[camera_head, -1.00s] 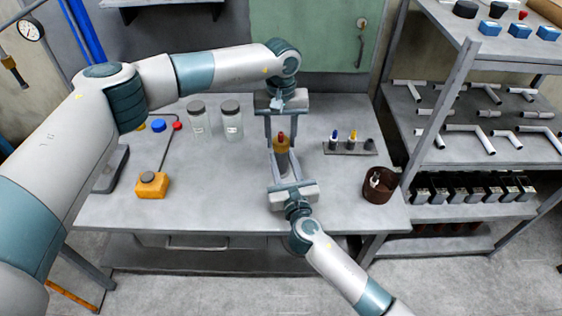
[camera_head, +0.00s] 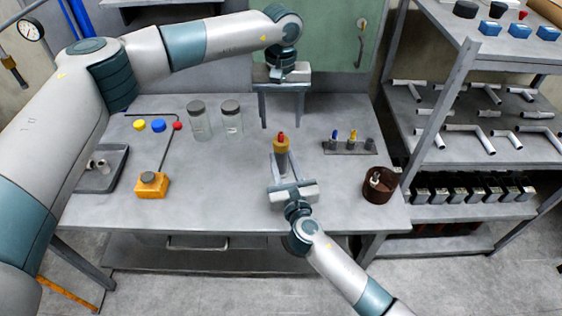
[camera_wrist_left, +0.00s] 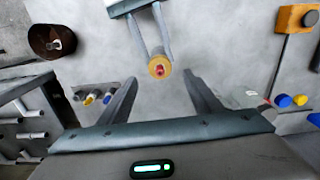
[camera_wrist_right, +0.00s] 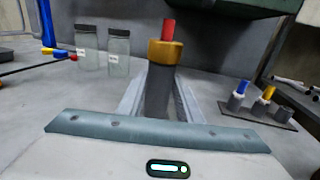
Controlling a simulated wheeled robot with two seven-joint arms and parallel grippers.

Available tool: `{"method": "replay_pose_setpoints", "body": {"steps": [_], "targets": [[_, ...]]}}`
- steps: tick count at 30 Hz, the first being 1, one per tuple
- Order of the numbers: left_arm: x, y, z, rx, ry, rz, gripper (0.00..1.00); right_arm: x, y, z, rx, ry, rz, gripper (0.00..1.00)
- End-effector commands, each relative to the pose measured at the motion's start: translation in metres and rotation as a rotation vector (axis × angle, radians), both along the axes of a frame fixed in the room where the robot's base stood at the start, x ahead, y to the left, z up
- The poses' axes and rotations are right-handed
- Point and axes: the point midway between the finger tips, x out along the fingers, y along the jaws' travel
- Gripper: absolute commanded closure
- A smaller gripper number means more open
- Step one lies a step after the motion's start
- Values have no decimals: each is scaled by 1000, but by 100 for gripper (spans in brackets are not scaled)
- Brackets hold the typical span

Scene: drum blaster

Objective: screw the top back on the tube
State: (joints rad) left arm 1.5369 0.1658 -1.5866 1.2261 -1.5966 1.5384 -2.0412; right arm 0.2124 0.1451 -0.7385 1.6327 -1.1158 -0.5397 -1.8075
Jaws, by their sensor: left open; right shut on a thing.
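The tube (camera_head: 283,160) is a dark grey cylinder standing upright above the middle of the table. Its brass-coloured top (camera_head: 281,144) with a red tip sits on its upper end; how tightly it is seated I cannot tell. My right gripper (camera_head: 279,166) is shut on the tube body, its fingers on both sides in the right wrist view (camera_wrist_right: 160,95). My left gripper (camera_head: 282,126) is open and empty, raised behind the top and apart from it. In the left wrist view the top (camera_wrist_left: 159,66) shows beyond the open fingers.
A rack (camera_head: 349,152) with blue- and yellow-tipped pieces stands right, beside a brown pot (camera_head: 378,191). Two glass jars (camera_head: 199,127) stand back left. An orange box (camera_head: 151,187) and a grey tray (camera_head: 101,180) are at left. The front left table is clear.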

Motion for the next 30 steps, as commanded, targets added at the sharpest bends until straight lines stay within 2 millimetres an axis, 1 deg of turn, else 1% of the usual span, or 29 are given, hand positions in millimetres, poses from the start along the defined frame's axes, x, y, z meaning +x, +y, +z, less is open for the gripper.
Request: {"method": "replay_pose_setpoints", "body": {"steps": [1,3,6,9,14,21,22,24,30], "targets": [[1,0,10,-1,-2,0,42,0,0,-1,1,2,0,100],[0,0,21,-1,-1,0,42,0,0,-1,1,2,0,100],[1,0,34,0,-2,0,42,0,0,-1,1,2,0,100],[0,0,42,0,-1,0,42,0,0,-1,1,1,0,100],[0,0,48,0,1,0,42,0,0,-1,1,1,0,100],[0,0,48,0,0,0,42,0,0,-1,0,1,0,100],[0,0,48,0,0,0,42,0,0,-1,0,1,0,61],[0,0,48,0,0,0,42,0,0,-1,0,1,0,46],[0,0,48,0,0,0,42,0,0,0,0,0,0,46]]}}
